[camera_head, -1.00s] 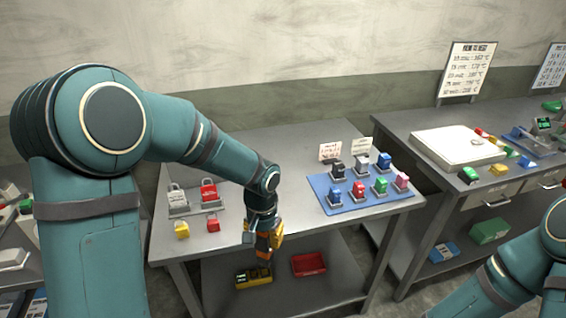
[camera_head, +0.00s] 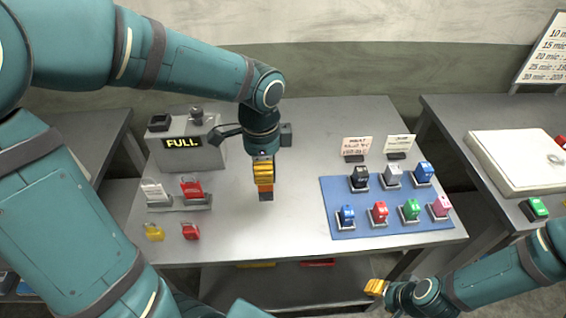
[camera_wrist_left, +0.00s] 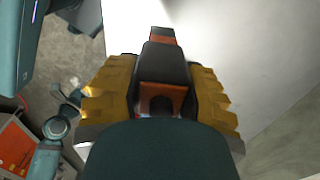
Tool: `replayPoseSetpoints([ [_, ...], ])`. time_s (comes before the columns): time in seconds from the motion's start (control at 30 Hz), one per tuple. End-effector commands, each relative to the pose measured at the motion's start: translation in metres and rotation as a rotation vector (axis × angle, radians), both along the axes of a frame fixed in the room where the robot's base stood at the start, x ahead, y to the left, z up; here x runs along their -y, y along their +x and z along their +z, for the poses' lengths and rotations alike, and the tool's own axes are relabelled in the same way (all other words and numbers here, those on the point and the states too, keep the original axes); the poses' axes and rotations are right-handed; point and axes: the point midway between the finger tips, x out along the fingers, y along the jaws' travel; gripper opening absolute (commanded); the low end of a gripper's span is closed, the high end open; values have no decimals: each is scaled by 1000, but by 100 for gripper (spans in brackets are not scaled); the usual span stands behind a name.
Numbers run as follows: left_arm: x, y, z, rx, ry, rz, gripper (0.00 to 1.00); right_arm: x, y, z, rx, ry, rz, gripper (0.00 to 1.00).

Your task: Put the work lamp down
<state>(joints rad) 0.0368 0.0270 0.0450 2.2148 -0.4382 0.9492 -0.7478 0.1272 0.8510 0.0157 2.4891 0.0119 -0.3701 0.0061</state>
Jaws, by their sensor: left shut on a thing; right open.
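The work lamp (camera_head: 266,193) is a small orange and black thing. It hangs below the yellow fingers of my left gripper (camera_head: 264,174), over the middle of the grey table (camera_head: 290,228). I cannot tell whether its lower end touches the table top. In the left wrist view the lamp (camera_wrist_left: 165,62) shows as a dark body with orange parts between the yellow fingers (camera_wrist_left: 163,100), which are shut on it. My right gripper (camera_head: 376,287), with yellow fingers, is open and empty in front of the table's front edge, at lower right.
A grey box with a "FULL" display (camera_head: 187,143) stands at the back left. Red and yellow padlocks (camera_head: 190,231) lie at the front left. A blue mat (camera_head: 335,190) with several coloured blocks lies on the right. The table between padlocks and mat is clear.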

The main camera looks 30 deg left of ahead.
Motion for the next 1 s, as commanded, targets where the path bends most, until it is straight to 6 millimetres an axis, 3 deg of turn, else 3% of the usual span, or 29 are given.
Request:
replayPoseSetpoints([
  [0.2, 1, -1, -42, -5, -1, -2, 0, 0, -3, -11, -8, 2, 5, 47],
  [0.47, 0, 0, -61, -2, -1, 1, 0, -1, -5, -15, -11, 2, 8, 47],
  [0.63, 0, -1, -85, -5, -1, 2, 0, -1, -7, -21, -14, 3, 12, 47],
  [1.0, 0, 0, -91, 0, -1, 2, 0, -1, -7, -23, -16, 4, 13, 47],
])
